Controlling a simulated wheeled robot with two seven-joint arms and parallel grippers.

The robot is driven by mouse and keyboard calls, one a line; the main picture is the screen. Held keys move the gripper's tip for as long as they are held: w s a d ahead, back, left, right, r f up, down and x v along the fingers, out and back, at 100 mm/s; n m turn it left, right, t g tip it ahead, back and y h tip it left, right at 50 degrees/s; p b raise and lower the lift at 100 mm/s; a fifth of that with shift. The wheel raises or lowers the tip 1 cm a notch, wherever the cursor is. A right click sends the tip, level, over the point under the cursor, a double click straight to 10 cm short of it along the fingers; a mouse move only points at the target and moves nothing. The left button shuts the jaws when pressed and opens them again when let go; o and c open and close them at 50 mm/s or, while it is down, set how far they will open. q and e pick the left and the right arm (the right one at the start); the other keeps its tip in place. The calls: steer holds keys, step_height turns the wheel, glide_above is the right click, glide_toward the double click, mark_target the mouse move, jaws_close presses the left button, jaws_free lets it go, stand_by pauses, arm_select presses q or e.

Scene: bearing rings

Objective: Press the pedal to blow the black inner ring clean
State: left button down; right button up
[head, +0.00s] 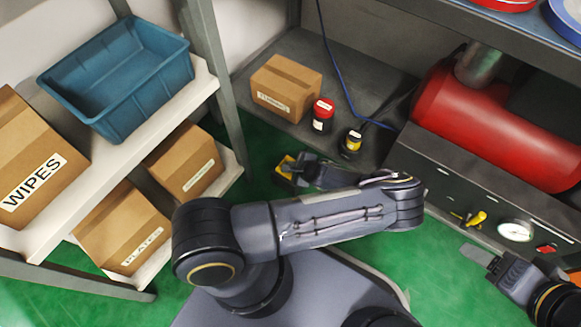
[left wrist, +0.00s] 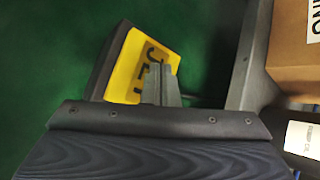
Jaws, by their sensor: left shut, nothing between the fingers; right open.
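The yellow pedal (head: 286,165) is on the green floor in the head view, partly covered by my left gripper (head: 297,170). In the left wrist view the yellow pedal face (left wrist: 128,68) carries dark lettering, partly hidden, in a dark housing. The shut, empty fingers of my left gripper (left wrist: 160,82) overlap its right part; I cannot tell whether they touch it. My right gripper (head: 474,256) is open at the right, below the gauge panel; I see nothing held in it. I cannot make out the black inner ring in either view.
A dark platform holds a cardboard box (head: 286,88), a red-topped can (head: 322,115) and a black-and-yellow container (head: 351,143). A red tank (head: 490,120) stands above a panel with a gauge (head: 515,230) and yellow valve (head: 477,218). Left shelves hold a blue bin (head: 120,80) and boxes.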

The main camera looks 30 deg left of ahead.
arm_select(q)
steer(key=shift+f, duration=0.7)
stand_by(0.6)
steer(key=shift+r, duration=0.15)
steer(key=shift+r+p, duration=0.8)
steer(key=shift+r, duration=0.15)
steer(key=shift+r, duration=0.1)
step_height(320, 180, up, 5)
steer(key=p, duration=0.3)
steer(key=shift+p, duration=0.4)
